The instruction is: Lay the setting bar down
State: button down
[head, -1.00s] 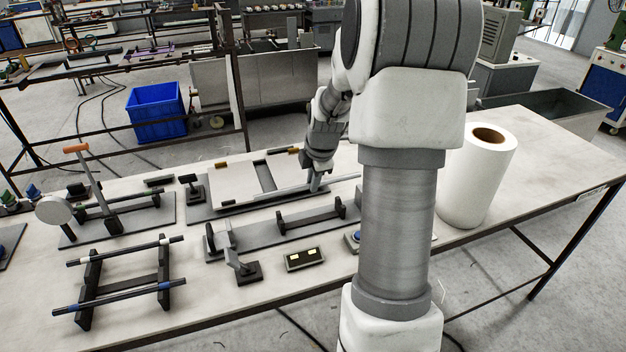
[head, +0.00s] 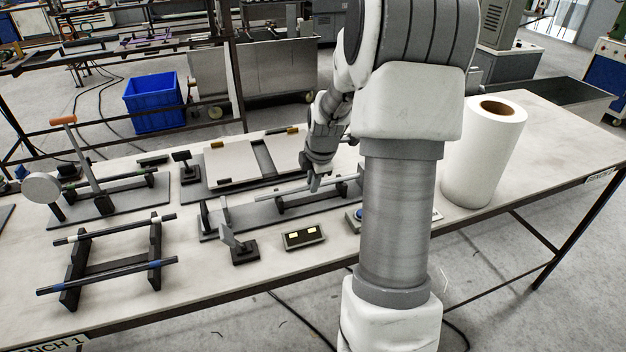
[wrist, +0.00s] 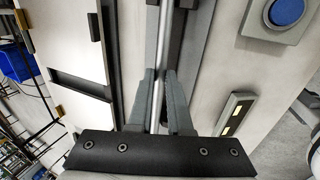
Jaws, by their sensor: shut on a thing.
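The setting bar, a thin pale grey rod (head: 339,181), lies roughly level between the fingers of my gripper (head: 314,185). In the wrist view the bar (wrist: 162,45) runs lengthwise away from the fingers. My gripper (wrist: 158,100) is shut on it, with one finger on each side. The bar is above a long grey stand (head: 250,219) with black upright supports (head: 280,204). I cannot tell whether the bar touches the supports. My arm hides its right end in the head view.
A pale panel fixture (head: 232,165) stands behind. A two-button box (head: 303,237) and a small tilted plate on a stand (head: 236,243) are in front. A rack with dark rods (head: 112,262) and a lever fixture (head: 85,165) are left; a white roll (head: 484,150) is right.

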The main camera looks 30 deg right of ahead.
dwell(0.3)
jog(key=c, duration=0.8)
grip_release()
jog(key=shift+o, duration=0.2)
jog(key=p+v, duration=0.1)
jog(key=v, duration=1.6)
jog(key=shift+s+r, duration=0.2)
